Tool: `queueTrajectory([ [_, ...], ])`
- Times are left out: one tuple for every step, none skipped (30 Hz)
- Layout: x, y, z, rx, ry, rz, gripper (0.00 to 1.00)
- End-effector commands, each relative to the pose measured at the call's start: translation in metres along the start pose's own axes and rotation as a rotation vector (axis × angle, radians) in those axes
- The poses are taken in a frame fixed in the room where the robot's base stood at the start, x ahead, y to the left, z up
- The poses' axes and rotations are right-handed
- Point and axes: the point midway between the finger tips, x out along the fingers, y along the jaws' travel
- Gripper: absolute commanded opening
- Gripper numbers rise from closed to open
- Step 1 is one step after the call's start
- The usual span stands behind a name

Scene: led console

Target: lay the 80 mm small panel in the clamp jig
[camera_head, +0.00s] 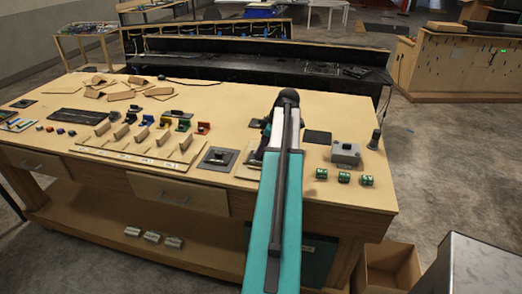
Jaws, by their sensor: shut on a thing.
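My arm reaches over the workbench, and my gripper (266,131) is low over its right half, largely hidden behind the arm's teal and white links. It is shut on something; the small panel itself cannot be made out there. A grey square plate with a dark block on it (217,157) lies on the bench just left of the arm. Another dark and grey piece (253,158) shows partly beside the arm, close below my gripper. I cannot tell which of these is the clamp jig.
The wooden workbench (230,130) holds a divided wooden rack (130,150), coloured parts and loose wooden pieces at left. Right of the arm are a dark flat pad (317,136), a grey box (346,153), several green blocks (344,177) and a dark upright post (374,139).

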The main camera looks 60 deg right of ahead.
Motion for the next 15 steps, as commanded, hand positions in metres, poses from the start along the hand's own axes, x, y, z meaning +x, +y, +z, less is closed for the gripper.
queueTrajectory([
  [0.0006,0.0000,0.0002,0.000,0.000,0.000,0.00],
  [0.0008,0.0000,0.0003,0.000,0.000,0.000,0.00],
  [0.0011,0.0000,0.0004,0.000,0.000,0.000,0.00],
  [0.0013,0.0000,0.0005,0.000,0.000,0.000,0.00],
  [0.0016,0.0000,0.0006,0.000,0.000,0.000,0.00],
  [0.0018,0.0000,0.0007,0.000,0.000,0.000,0.00],
  [0.0021,0.0000,0.0008,0.000,0.000,0.000,0.00],
  [0.0023,0.0000,0.0009,0.000,0.000,0.000,0.00],
  [0.0026,0.0000,0.0010,0.000,0.000,0.000,0.00],
  [0.0028,0.0000,0.0011,0.000,0.000,0.000,0.00],
  [0.0030,0.0000,0.0012,0.000,0.000,0.000,0.00],
  [0.0033,0.0000,0.0013,0.000,0.000,0.000,0.00],
  [0.0035,0.0000,0.0014,0.000,0.000,0.000,0.00],
  [0.0037,0.0000,0.0015,0.000,0.000,0.000,0.00],
  [0.0040,0.0000,0.0016,0.000,0.000,0.000,0.00],
])
